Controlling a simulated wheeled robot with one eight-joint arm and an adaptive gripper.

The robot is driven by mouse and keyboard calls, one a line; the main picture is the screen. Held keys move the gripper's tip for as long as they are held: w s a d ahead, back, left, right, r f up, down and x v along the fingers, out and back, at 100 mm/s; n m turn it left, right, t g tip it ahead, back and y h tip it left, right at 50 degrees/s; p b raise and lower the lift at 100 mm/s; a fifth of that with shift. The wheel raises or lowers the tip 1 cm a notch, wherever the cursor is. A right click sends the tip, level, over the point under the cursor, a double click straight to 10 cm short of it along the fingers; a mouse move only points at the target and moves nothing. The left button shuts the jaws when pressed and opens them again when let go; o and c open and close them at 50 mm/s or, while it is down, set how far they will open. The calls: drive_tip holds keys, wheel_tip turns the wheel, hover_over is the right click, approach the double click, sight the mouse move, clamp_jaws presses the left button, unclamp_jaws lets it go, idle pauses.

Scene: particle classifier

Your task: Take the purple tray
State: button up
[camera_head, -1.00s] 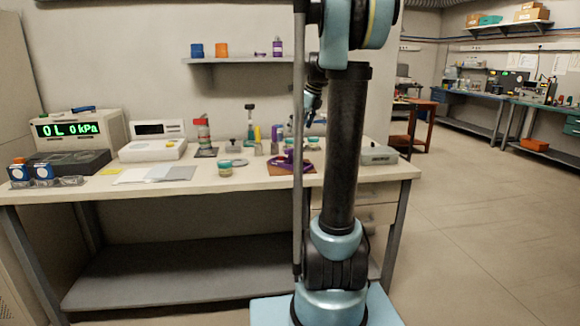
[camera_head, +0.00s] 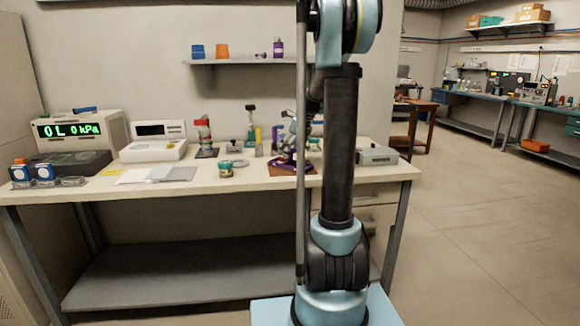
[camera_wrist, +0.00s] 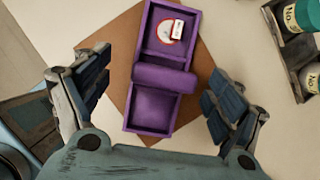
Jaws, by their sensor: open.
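The purple tray (camera_wrist: 153,110) lies on a brown mat (camera_wrist: 112,62) on the workbench. In the wrist view it has two compartments with a raised purple bar between them. A small white and red item (camera_wrist: 170,30) sits in the far compartment. My gripper (camera_wrist: 160,95) is open above the tray, one finger on each side and apart from its walls. In the head view the tray (camera_head: 279,165) is partly hidden by my gripper (camera_head: 286,155) and arm.
Jars with green lids (camera_wrist: 298,15) stand in a dark holder at the right of the wrist view. A grey box (camera_head: 376,156) is at the bench's right end. A small jar (camera_head: 225,168) stands left of the tray. A shelf (camera_head: 235,61) is above.

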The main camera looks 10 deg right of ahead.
drive_tip(key=shift+w+x, duration=0.1)
drive_tip(key=shift+x, duration=1.3)
drive_tip(key=shift+w+x, duration=0.15)
drive_tip(key=shift+x, duration=1.25)
drive_tip(key=shift+d, duration=0.15)
drive_tip(key=shift+r, duration=0.1)
drive_tip(key=c, duration=1.3)
